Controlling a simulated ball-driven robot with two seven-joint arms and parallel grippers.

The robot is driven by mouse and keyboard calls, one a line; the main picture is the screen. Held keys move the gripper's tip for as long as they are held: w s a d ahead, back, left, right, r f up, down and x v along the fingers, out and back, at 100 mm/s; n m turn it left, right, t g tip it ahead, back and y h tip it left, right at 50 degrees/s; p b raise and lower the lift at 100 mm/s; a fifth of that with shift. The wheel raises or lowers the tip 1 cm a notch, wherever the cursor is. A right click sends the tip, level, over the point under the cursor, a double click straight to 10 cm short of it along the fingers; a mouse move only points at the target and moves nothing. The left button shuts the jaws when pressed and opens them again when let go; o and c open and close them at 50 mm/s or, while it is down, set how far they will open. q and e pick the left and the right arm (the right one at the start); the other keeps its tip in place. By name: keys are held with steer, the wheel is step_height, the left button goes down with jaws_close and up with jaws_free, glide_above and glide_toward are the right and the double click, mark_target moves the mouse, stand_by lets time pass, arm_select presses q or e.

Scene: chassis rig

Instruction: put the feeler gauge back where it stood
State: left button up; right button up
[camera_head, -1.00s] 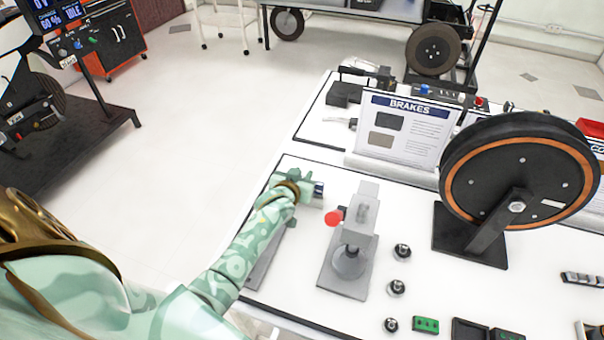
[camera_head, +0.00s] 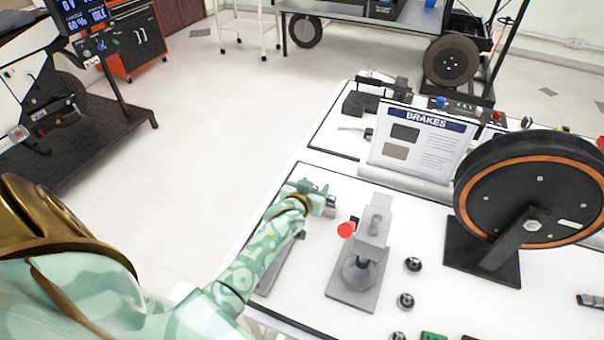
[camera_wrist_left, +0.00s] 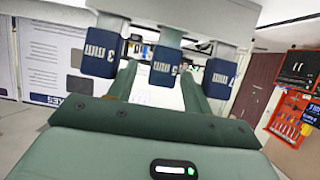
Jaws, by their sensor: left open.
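Three feeler gauges with dark blue ends, marked 3 mm (camera_wrist_left: 100,52), 5 mm (camera_wrist_left: 165,67) and 7 mm (camera_wrist_left: 220,78), show side by side in the left wrist view, joined to light grey parts. The 5 mm one lies between the dark green fingers of my open left gripper in that picture; contact is not clear. In the head view my left gripper (camera_head: 314,194) is over the left part of the white bench, with one blue end (camera_head: 331,204) just right of it. The other gauges are hidden there. My right gripper is out of view.
A grey stand (camera_head: 369,250) with a red knob (camera_head: 346,230) is close on the right. Beyond it are small black knobs (camera_head: 413,264), a large black wheel (camera_head: 528,200) and a BRAKES board (camera_head: 415,146). Open floor lies left of the bench.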

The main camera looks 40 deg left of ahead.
arm_select(q)
steer(key=p+v, duration=0.4)
steer(key=v, duration=1)
steer(key=shift+s+r, duration=0.2)
steer(key=shift+s, duration=0.1)
steer(key=shift+d, duration=0.15)
